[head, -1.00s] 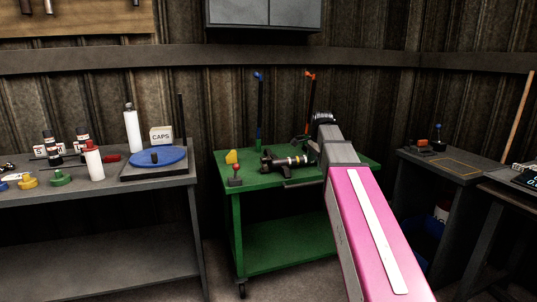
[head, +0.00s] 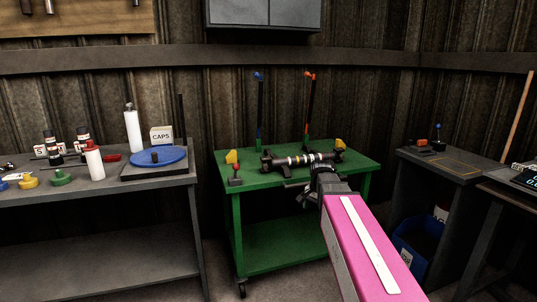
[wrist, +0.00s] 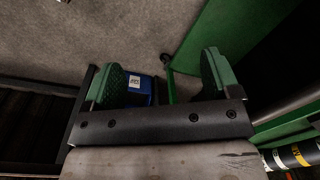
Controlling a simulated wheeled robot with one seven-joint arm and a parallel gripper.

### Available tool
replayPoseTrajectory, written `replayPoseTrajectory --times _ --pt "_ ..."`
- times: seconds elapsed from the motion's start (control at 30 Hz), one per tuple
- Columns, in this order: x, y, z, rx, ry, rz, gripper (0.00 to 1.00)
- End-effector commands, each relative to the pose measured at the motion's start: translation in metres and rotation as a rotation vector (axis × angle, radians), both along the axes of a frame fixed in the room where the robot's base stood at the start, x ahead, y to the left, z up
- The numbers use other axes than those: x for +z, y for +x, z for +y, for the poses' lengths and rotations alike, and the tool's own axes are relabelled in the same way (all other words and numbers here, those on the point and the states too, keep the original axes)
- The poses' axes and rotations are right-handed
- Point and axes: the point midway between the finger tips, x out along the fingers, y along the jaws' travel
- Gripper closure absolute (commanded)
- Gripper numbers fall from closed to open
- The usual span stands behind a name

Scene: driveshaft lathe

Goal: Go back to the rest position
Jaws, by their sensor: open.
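My gripper (wrist: 156,82) is open in the wrist view, with its two green finger pads wide apart and nothing between them but the floor and a blue bin beyond. In the head view my pink arm reaches in from the lower right and its end stands in front of the green cart (head: 303,183). A dark driveshaft with light bands (head: 302,160) lies across the cart top, apart from my gripper. Its banded part also shows at the lower right of the wrist view (wrist: 290,158).
Blue-tipped (head: 260,110) and orange-tipped (head: 309,110) posts stand at the cart's back. A grey bench (head: 90,192) with bottles, caps and a blue disc (head: 172,157) is at left. A grey table (head: 440,165) and a blue bin (head: 415,240) are at right.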

Motion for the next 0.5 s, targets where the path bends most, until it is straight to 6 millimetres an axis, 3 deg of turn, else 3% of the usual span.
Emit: replayPoseTrajectory --times 0.03,0.2,0.5 --pt "-0.019 -0.016 0.0 0.055 -0.004 0.006 0.18" --pt "-0.071 -0.051 0.001 0.254 -0.019 0.016 0.18" --pt "-0.142 -0.114 0.002 0.578 -0.037 0.03 0.18"
